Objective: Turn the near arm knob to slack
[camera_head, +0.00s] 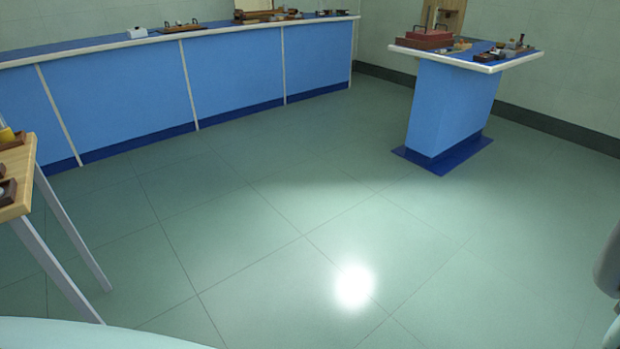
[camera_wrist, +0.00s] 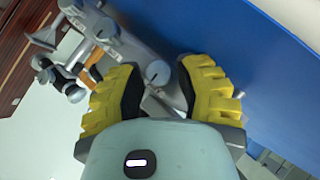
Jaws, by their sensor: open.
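In the wrist view, my gripper (camera_wrist: 160,68) is open, with its two yellow ridged fingers apart. A grey metal instrument (camera_wrist: 130,45) with small labels lies ahead of and partly between the fingers. A round grey knob (camera_wrist: 158,72) with a slot-like mark shows between the fingertips. I cannot tell whether a finger touches it. More dark and silver knobs (camera_wrist: 75,95) sit at the left end of the instrument. I cannot tell which knob is the near arm knob. The lower part of the instrument is hidden behind my fingers and palm.
A blue surface (camera_wrist: 240,50) lies beside the instrument, and a dark red wooden piece (camera_wrist: 22,50) is at the left. In the head view, a long blue bench (camera_head: 240,85), a blue pedestal table (camera_head: 452,105) and a wooden table (camera_head: 22,180) surround open green floor (camera_head: 270,230).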

